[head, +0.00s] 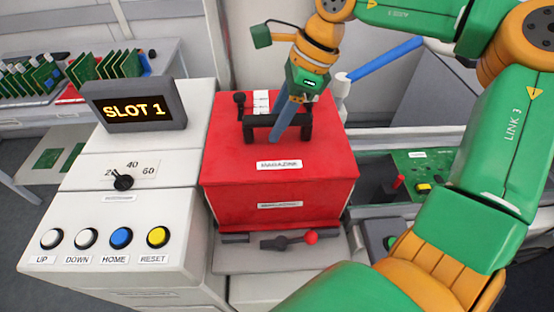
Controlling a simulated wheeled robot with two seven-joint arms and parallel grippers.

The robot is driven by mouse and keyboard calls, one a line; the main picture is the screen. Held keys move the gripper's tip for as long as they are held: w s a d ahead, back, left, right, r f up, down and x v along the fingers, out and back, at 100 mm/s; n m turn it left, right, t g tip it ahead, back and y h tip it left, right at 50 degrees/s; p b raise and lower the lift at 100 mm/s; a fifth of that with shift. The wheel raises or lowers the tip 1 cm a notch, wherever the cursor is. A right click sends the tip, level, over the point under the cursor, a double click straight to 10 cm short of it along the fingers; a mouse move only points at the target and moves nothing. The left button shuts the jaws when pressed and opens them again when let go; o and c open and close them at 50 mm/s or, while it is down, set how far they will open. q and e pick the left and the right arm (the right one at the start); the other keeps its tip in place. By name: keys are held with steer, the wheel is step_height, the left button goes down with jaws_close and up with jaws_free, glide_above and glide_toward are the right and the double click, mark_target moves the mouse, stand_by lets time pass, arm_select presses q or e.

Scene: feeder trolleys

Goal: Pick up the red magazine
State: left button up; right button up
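The red magazine (240,171) is a box with a black handle (262,121) on top and white "MAGAZINE" labels. It sits upright on a grey support (285,250). My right gripper (279,132) points down at the handle from above. Its blue-grey finger overlaps the handle bar in the picture. The second finger is not distinct, so I cannot tell whether it is open or shut on the handle. My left gripper is not in view.
A white console left of the magazine has a "SLOT 1" display (134,111), a dial (123,182) and several buttons. A red-knobbed lever (289,240) lies in front of the magazine. Green boards (112,66) stand at the back left. A blue bar (388,58) is behind right.

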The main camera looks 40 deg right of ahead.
jaws_close()
stand_by(1.1)
steer(key=shift+w+r, duration=0.15)
